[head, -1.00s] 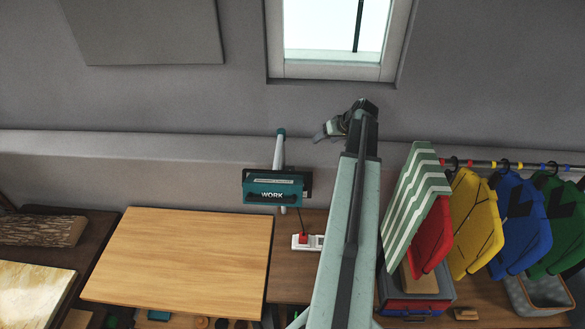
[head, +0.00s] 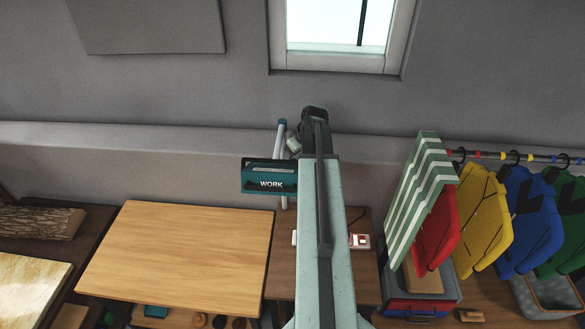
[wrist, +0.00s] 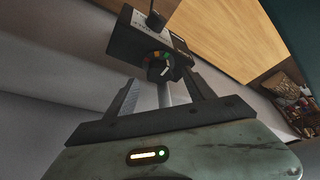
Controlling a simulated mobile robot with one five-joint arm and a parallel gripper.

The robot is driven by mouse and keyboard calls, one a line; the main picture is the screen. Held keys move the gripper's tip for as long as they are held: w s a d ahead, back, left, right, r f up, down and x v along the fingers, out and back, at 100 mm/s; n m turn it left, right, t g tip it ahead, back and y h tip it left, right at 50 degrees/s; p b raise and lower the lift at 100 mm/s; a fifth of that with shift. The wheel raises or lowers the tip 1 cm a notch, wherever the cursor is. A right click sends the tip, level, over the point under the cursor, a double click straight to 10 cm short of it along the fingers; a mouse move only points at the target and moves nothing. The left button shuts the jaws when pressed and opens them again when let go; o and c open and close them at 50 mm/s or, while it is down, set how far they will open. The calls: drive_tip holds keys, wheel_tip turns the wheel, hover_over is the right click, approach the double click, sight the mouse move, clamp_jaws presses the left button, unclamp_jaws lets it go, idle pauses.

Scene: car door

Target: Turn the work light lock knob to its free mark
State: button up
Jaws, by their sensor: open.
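The teal work light (head: 268,178), marked WORK, sits on a pale upright pole (head: 282,135) in the head view. In the wrist view the light's dark housing (wrist: 128,45) carries a round black lock knob (wrist: 157,66) with a white pointer. Green, orange and red marks show around the knob; the pointer slants toward the lower right, away from them. My gripper (wrist: 164,78) is open and empty, its fingers framing the knob and pole from a short distance, with no contact visible. In the head view my arm hides most of the gripper and the knob.
A wooden board (head: 180,255) lies left of the light. A power strip (head: 359,241) is on the bench, partly behind my arm. A striped panel (head: 420,195) and coloured hanging pieces (head: 480,220) stand at right.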

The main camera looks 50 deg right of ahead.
drive_tip(key=b+x, duration=0.1)
drive_tip(key=x, duration=0.1)
drive_tip(key=shift+w+f, duration=0.1)
drive_tip(key=shift+f, duration=0.2)
drive_tip(key=shift+r, duration=0.15)
drive_tip(key=shift+c, duration=0.2)
